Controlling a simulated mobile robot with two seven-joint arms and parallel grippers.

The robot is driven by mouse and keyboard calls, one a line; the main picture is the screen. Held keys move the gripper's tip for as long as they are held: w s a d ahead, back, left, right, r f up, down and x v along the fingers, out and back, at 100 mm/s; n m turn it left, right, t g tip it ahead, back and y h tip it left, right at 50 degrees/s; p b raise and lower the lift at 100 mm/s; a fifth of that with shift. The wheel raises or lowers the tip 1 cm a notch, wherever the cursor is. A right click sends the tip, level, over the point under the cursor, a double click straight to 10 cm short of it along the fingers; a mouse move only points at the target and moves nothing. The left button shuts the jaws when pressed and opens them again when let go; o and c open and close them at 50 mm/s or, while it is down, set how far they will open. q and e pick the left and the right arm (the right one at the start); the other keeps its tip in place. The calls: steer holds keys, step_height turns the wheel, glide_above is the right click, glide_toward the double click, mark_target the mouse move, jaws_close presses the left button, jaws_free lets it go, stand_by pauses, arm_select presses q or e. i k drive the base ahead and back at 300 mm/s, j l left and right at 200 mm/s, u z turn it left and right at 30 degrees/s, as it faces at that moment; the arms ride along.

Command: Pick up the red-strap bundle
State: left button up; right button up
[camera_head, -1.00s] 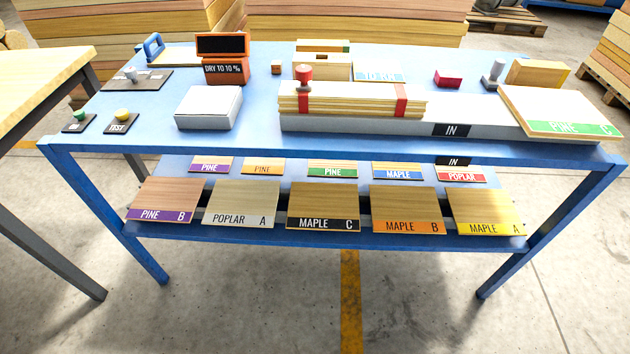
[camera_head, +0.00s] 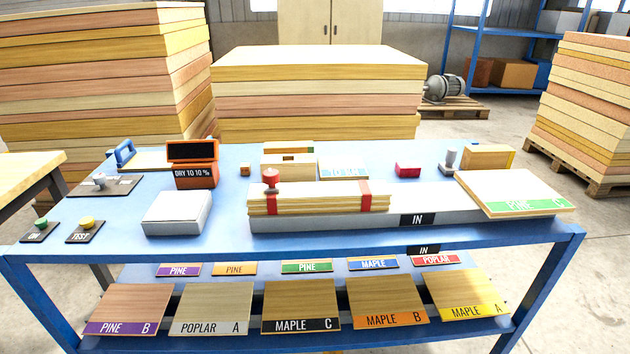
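The red-strap bundle (camera_head: 318,198) is a stack of thin pale wood sheets with a red strap near each end. It lies flat on the left part of the grey IN tray (camera_head: 440,201) on the blue table. A red-topped, stamp-like object (camera_head: 270,180) stands at the bundle's left strap; I cannot tell whether it rests on the bundle or behind it. Neither of my grippers is in the head view.
A PINE C board (camera_head: 515,190) lies at the tray's right end. A white box (camera_head: 177,213) and an orange DRY TO 10 % display (camera_head: 193,165) stand to the left. Labelled boards, such as MAPLE C (camera_head: 301,303), fill the lower shelf. Tall wood stacks (camera_head: 318,90) stand behind.

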mark_target(306, 198)
steer(key=i+j+z, duration=0.1)
steer(key=i+j, duration=0.3)
steer(key=j, duration=0.25)
steer(key=i+j+z, duration=0.15)
steer(key=i+j, duration=0.2)
steer(key=j, duration=0.3)
steer(key=l+z, duration=0.05)
